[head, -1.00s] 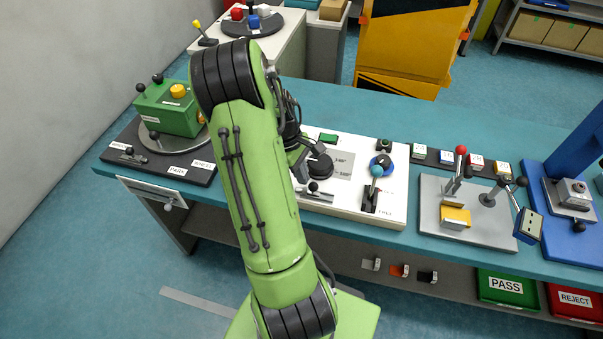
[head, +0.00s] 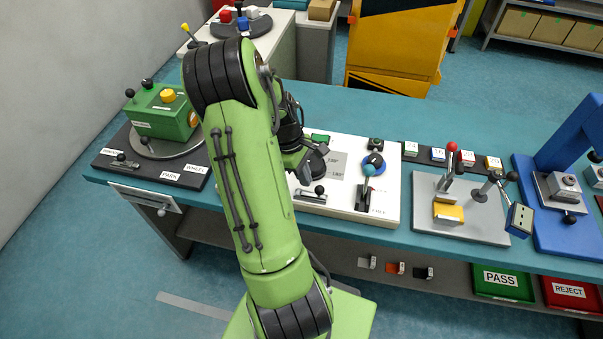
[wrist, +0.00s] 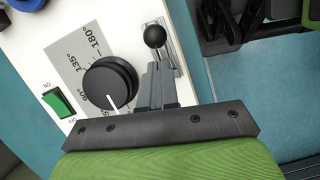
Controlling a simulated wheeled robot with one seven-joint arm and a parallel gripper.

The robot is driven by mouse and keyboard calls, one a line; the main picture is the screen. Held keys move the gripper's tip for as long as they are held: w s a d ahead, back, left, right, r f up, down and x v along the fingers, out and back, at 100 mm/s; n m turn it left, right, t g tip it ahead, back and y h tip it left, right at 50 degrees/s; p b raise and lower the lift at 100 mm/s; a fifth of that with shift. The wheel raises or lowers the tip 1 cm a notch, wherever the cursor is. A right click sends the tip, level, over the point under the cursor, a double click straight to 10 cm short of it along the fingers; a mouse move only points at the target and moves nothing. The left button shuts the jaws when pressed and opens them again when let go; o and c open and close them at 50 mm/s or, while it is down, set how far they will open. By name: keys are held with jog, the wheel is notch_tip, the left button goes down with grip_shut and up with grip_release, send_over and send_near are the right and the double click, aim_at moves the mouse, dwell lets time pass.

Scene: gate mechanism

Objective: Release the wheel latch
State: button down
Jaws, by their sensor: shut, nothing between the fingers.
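A small slide latch with a black ball knob (head: 319,190) is on the front edge of the white panel (head: 384,205). In the wrist view the knob (wrist: 155,36) stands at the upper middle on its metal rail. The knob sits toward the right end of the rail in the head view. My gripper (wrist: 158,72) is shut and empty, its fingertips just short of the knob, by the rail. Whether they touch the latch I cannot tell. In the head view my gripper (head: 304,168) is partly hidden behind my arm.
A black dial (wrist: 110,83) and green switch (wrist: 58,102) lie close beside my fingers. A blue-knobbed lever (head: 368,172) stands to the right on the panel. A green box (head: 163,112) is on a black plate at left, with a label reading WHEEL (head: 195,169).

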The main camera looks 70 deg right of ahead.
jog(key=w+p+v, duration=0.2)
jog(key=v, duration=0.9)
jog(key=shift+w+f, duration=0.25)
jog(key=shift+s, duration=0.1)
jog(key=w+a+r+t, duration=0.3)
jog(key=w+a+r, duration=0.3)
jog(key=a, duration=0.3)
jog(key=s+a+r+t, duration=0.2)
jog(key=a+r+t, duration=0.1)
jog(key=a, duration=0.8)
jog(key=s+a+r+t, duration=0.3)
jog(key=a, duration=0.9)
jog(key=shift+a+r, duration=0.2)
jog(key=shift+r, duration=0.15)
